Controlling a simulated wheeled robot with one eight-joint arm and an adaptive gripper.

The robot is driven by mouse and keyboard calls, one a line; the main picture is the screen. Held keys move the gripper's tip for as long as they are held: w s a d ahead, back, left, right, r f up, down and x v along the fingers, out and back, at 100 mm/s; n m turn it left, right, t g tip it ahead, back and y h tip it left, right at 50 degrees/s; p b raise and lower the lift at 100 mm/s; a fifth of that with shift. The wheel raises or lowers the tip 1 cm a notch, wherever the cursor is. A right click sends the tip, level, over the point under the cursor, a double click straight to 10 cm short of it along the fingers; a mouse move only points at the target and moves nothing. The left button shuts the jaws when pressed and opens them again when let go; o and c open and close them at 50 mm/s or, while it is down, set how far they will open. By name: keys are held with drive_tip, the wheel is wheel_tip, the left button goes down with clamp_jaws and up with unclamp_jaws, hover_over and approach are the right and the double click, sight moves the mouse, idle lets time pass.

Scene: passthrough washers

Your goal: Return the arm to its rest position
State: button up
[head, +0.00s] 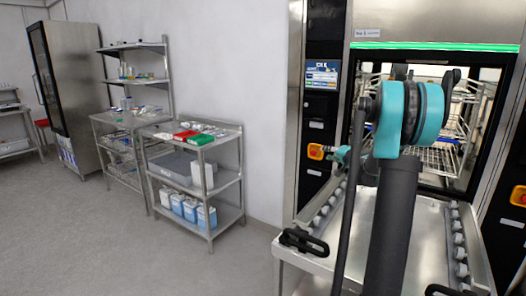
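My arm rises from the bottom of the head view as a thick dark link, with a teal joint at its top in front of the washer (420,46). A smaller teal part of my arm shows to the left of that joint, near the washer's left post. My gripper's fingers cannot be made out; they seem hidden behind my own arm. The washer stands open, with a green light strip over its opening. A wire rack (435,158) shows inside, partly covered by my arm.
A steel trolley with a roller-lined top (425,235) stands against the washer's opening, below my arm. A steel cart (225,170) with trays and blue-white containers stands left. Behind it are a shelf unit (120,118) and a tall cabinet (75,70). The grey floor (110,245) at front left is clear.

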drive_tip(key=s+a+f+n+g, duration=0.2)
drive_tip(key=s+a+f, duration=0.15)
drive_tip(key=s, duration=0.35)
drive_tip(key=s+a+f+n+g, duration=0.1)
drive_tip(key=s+a+f+g, duration=0.1)
drive_tip(key=s+a, duration=0.45)
drive_tip(key=s+a+f+n+g, duration=0.2)
drive_tip(key=s+a+f, duration=0.1)
drive_tip(key=s, duration=0.5)
drive_tip(key=s+f+g+h, duration=0.1)
drive_tip(key=s+f, duration=0.3)
drive_tip(key=s, duration=0.5)
drive_tip(key=s+d+f+n+g+h, duration=0.1)
drive_tip(key=s+f, duration=0.3)
drive_tip(key=s, duration=0.5)
drive_tip(key=s+d+f+n+g+h, duration=0.1)
drive_tip(key=s+f+g+h, duration=0.1)
drive_tip(key=s, duration=0.7)
wheel_tip(320, 180, down, 3)
drive_tip(key=shift+d+r+h, duration=0.2)
drive_tip(key=shift+d+h, duration=0.05)
drive_tip(key=shift+h, duration=0.55)
drive_tip(key=shift+s, duration=0.1)
